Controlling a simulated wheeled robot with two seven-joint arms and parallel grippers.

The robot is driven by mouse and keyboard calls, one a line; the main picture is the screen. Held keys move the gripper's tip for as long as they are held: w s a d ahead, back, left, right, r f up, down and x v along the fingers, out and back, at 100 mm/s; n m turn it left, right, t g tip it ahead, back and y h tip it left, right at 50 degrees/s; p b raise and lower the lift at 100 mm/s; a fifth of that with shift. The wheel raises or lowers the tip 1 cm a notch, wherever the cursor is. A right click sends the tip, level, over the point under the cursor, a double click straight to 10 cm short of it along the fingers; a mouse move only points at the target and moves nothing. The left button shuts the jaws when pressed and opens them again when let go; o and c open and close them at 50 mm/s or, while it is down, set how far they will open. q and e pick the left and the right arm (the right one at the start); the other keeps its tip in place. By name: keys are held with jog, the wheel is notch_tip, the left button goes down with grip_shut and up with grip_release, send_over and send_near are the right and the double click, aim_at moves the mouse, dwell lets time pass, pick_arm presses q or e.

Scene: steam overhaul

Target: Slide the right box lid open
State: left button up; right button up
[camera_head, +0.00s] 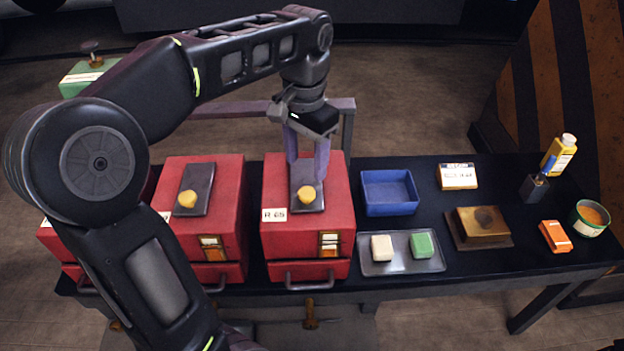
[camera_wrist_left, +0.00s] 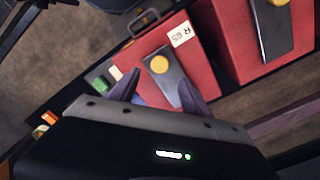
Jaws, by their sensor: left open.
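The right red box (camera_head: 335,225), labelled R 65, stands on the dark table. Its dark lid plate (camera_head: 311,205) lies on the top and carries a yellow knob (camera_head: 306,195). My left gripper (camera_head: 307,172) points down over the back part of this plate, behind the knob. Its fingers are open and spread to either side of the plate. In the left wrist view the box (camera_wrist_left: 145,50), the plate (camera_wrist_left: 172,82) and the knob (camera_wrist_left: 158,64) show ahead of the two purple fingers (camera_wrist_left: 160,90). Whether the fingers touch the plate is unclear. My right gripper is not in view.
Another red box (camera_head: 225,230) with a dark plate and yellow knob stands to the left, partly behind my arm. A blue tray (camera_head: 389,207) and a grey tray (camera_head: 377,267) with two blocks stand on the right. A bottle, tin and brown block are farther right.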

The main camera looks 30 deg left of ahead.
aim_at(307, 192)
pick_arm(q)
jog(key=shift+f, duration=3.95)
jog(key=shift+c, duration=0.5)
grip_shut()
